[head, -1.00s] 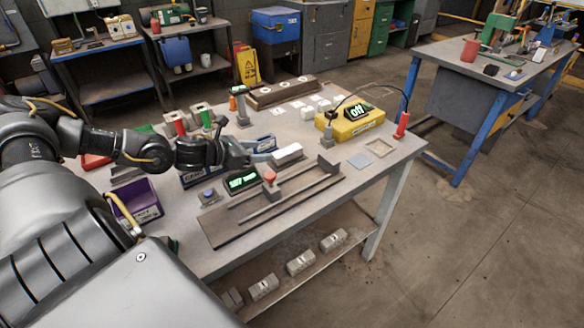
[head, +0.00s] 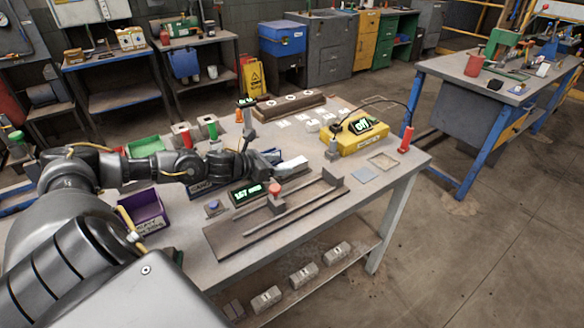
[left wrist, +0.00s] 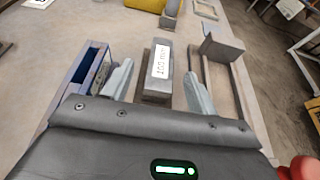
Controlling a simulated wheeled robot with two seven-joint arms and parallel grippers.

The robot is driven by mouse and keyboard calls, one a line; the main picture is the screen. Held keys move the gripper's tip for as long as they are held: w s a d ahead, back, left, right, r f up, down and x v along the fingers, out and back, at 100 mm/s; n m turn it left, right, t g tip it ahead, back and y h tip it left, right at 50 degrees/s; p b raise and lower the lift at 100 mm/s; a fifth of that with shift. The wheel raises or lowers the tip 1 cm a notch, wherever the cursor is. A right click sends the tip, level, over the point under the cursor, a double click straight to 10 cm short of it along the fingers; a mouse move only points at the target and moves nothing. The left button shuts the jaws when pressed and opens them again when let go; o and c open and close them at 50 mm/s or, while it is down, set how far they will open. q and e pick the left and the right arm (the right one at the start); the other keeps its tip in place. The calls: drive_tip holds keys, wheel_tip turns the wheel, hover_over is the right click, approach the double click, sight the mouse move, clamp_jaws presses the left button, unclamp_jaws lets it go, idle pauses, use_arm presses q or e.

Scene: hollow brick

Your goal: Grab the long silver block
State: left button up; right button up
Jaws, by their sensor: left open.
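The long silver block (head: 291,165) lies on the table beside the blue bin (head: 268,157) and behind the dark rail fixture. In the left wrist view the block (left wrist: 158,83) has a white printed label on top. It lies between the two fingers, with a gap on each side. My left gripper (left wrist: 157,85) is open; in the head view the gripper (head: 265,163) reaches the block's left end, and its fingers are partly hidden by the wrist. The right gripper is not in view.
A dark rail fixture (head: 226,240) lies along the table's front edge. A display (head: 247,193) and a purple bin (head: 146,210) stand on the near side. A yellow box (head: 352,139) with a screen sits to the right. Bare tabletop (head: 325,223) shows at the front right.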

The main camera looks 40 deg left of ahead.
sight(291, 163)
use_arm(q)
drive_tip(key=p+x, duration=0.1)
drive_tip(key=x, duration=0.3)
drive_tip(key=shift+w+d+p, duration=0.1)
drive_tip(key=shift+w+p, duration=0.15)
drive_tip(key=shift+p, duration=0.05)
drive_tip(key=shift+w+f, duration=0.15)
drive_tip(key=c, duration=1.1)
clamp_jaws()
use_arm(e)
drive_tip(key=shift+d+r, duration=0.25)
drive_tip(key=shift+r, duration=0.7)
